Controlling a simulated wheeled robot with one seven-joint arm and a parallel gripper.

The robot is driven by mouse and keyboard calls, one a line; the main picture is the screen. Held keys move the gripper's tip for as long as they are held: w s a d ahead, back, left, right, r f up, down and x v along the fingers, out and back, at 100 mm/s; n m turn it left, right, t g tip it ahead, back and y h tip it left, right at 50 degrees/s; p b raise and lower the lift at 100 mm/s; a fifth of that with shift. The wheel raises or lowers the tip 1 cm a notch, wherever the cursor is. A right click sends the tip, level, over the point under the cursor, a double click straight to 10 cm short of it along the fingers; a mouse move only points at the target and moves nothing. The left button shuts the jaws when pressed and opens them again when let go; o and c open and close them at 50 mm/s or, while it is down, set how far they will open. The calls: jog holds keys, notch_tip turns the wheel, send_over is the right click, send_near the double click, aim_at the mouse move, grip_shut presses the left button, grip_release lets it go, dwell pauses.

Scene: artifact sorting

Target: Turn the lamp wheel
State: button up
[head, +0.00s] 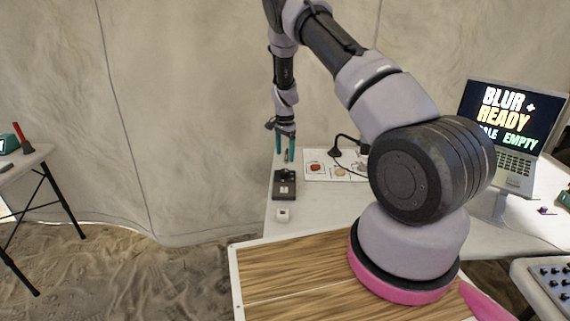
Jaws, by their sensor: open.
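My gripper (285,158) hangs pointing down at the far end of the white table, its two teal fingers apart and empty. Directly below the fingers sits a small dark box (285,191) with a round black part on top, which may be the lamp wheel. The fingertips appear just above or behind it; I cannot tell whether they touch. A black desk lamp (336,151) with a bent neck stands to the right of the gripper, partly hidden by my arm.
A white sheet (344,176) with several small objects lies beside the lamp. A small white cube (283,214) is in front of the dark box. A laptop (510,115) stands at the right. A side table (22,165) is at the left; bare sand lies between the tables.

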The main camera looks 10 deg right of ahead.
jog(key=shift+r, duration=1.35)
jog(key=s+r+n+t+y, duration=0.1)
jog(key=s+r, duration=0.3)
jog(key=r, duration=0.6)
jog(key=s+r+n+t, duration=0.1)
jog(key=s+r, duration=0.3)
jog(key=r, duration=0.7)
jog(key=s+r+n+t+y, duration=0.1)
jog(key=s+r, duration=0.3)
jog(key=r, duration=0.6)
jog(key=s+r+n+t, duration=0.2)
jog(key=s+r, duration=0.3)
jog(key=s, duration=0.8)
jog(key=s+r+n+t, duration=0.2)
jog(key=s+r, duration=0.4)
jog(key=s, duration=0.8)
jog(key=shift+d+n, duration=0.15)
jog(key=shift+n, duration=0.45)
jog(key=shift+r, duration=0.1)
